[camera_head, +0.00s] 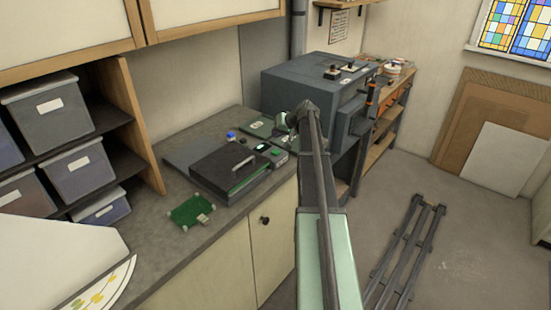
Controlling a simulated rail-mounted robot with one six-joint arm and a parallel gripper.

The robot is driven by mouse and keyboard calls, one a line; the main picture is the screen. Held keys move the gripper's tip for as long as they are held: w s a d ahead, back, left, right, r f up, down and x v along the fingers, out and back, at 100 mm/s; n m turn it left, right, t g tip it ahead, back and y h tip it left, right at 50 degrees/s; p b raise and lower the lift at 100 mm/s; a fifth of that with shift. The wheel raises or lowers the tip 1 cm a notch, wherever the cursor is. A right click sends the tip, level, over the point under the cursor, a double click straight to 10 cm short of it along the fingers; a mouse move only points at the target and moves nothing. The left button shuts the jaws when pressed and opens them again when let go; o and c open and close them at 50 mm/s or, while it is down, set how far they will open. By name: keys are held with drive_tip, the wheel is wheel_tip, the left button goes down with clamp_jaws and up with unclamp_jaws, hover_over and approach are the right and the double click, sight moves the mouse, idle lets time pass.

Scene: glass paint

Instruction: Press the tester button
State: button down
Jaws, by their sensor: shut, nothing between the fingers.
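A dark tester-like case (216,177) with a metal handle and a green edge sits on the grey counter. Behind its right end is a small dark unit (278,158) with green and red details. A small blue knob or button (231,135) shows behind the case. I cannot tell for certain which small part is the tester button. My arm reaches up from the bottom middle and bends down at its far end. My gripper (289,142) is small in view, shut and empty, close to the small unit. Whether it touches anything is unclear.
A green circuit board (188,212) lies on the counter in front of the case. A large grey machine (318,88) stands behind my gripper. Shelved grey bins (50,110) are at left. A dark rail frame (405,250) lies on the floor at right.

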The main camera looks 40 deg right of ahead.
sight(277, 151)
drive_tip(key=shift+f+b, duration=1.8)
drive_tip(key=shift+f, duration=0.6)
drive_tip(key=shift+f+b, duration=0.4)
drive_tip(key=shift+f+b, duration=0.5)
idle(0.5)
drive_tip(key=shift+r, duration=0.1)
drive_tip(key=shift+r+p, duration=0.85)
drive_tip(key=shift+p, duration=0.1)
wheel_tip(277, 151, up, 5)
drive_tip(key=p, duration=0.5)
drive_tip(key=shift+r, duration=0.1)
